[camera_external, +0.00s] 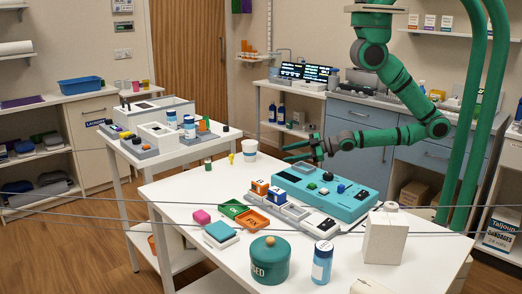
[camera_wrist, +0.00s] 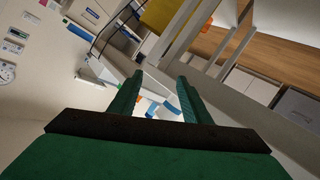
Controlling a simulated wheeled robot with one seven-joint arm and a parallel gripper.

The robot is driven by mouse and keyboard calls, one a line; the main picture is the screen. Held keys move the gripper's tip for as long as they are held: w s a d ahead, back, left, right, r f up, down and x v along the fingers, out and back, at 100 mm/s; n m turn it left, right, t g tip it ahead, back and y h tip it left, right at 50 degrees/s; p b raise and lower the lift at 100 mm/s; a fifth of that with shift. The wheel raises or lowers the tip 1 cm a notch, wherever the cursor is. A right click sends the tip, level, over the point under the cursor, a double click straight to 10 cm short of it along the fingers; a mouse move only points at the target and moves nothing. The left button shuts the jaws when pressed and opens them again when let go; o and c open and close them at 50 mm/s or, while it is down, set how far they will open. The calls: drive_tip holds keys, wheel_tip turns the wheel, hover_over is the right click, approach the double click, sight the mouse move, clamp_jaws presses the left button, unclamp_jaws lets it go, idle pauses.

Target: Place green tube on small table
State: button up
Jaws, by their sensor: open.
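A small dark green tube-like item (camera_external: 208,164) stands upright on the large white table (camera_external: 172,186), near its back left edge. It is small in the picture, and I cannot be sure it is the green tube. The smaller white table (camera_external: 184,153) stands behind and to the left, with instruments on it. My gripper (camera_external: 290,152) is above the back of the large table, right of the tube-like item and apart from it. In the wrist view, my gripper (camera_wrist: 160,76) has its two green fingers spread with nothing held between them. No green tube is clear in that view.
A teal device (camera_external: 345,206), a white cup (camera_external: 250,150) and a yellow item (camera_external: 231,158) are near my gripper. A teal jar (camera_external: 270,262), a blue-labelled bottle (camera_external: 322,262) and a white box (camera_external: 385,238) stand nearer the front. The table's left back strip is mostly clear.

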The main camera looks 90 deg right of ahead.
drive_tip(key=s+a+r+m+y, duration=0.1)
drive_tip(key=s+a+r+m, duration=0.1)
drive_tip(key=s+a+r, duration=0.1)
drive_tip(key=s+a+r+m+t, duration=0.1)
drive_tip(key=s+a+r, duration=0.3)
drive_tip(key=s, duration=0.4)
drive_tip(key=shift+a+r+m+y, duration=0.15)
drive_tip(key=shift+a+m+y, duration=0.25)
drive_tip(key=shift+m, duration=0.2)
